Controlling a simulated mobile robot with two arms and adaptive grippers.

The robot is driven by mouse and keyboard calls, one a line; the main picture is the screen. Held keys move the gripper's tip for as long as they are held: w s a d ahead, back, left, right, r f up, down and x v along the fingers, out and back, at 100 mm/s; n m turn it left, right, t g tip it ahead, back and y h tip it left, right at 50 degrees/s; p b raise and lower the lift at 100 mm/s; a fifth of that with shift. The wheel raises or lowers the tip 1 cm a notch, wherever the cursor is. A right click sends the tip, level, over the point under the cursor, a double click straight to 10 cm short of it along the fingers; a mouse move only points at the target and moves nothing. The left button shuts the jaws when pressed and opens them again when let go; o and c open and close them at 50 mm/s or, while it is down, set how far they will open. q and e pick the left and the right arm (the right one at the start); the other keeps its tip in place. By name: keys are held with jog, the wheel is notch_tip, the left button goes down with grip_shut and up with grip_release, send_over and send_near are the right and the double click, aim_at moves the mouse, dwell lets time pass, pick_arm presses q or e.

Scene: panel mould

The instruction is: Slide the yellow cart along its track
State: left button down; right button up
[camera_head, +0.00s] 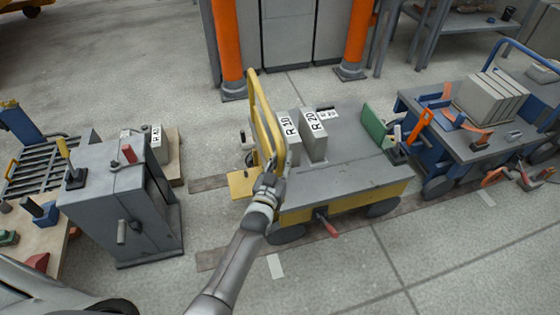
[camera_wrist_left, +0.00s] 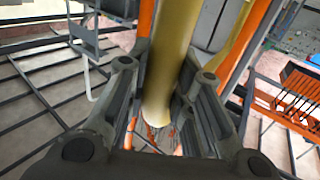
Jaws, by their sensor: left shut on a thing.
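The yellow cart (camera_head: 345,194) stands at the centre of the head view, with a grey top, yellow sides and dark wheels. Its yellow push handle (camera_head: 258,105) rises at the cart's left end. My left gripper (camera_head: 270,178) is at the lower part of this handle. In the left wrist view the gripper (camera_wrist_left: 158,118) has its two fingers on both sides of the yellow handle bar (camera_wrist_left: 172,55), shut on it. The dark track strips (camera_head: 225,256) run along the floor under the cart. My right gripper is not in view.
Grey blocks labelled R 1D (camera_head: 290,138) and R 2D (camera_head: 314,136) stand on the cart. A blue cart (camera_head: 470,150) is close on the right. A grey cabinet with levers (camera_head: 125,205) stands on the left. Orange posts (camera_head: 227,45) rise behind.

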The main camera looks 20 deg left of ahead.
pick_arm(q)
jog(key=shift+w+d, duration=0.1)
jog(key=shift+d, duration=0.15)
jog(key=c, duration=1.3)
grip_release()
jog(key=shift+o, duration=0.2)
jog(key=s, duration=1.2)
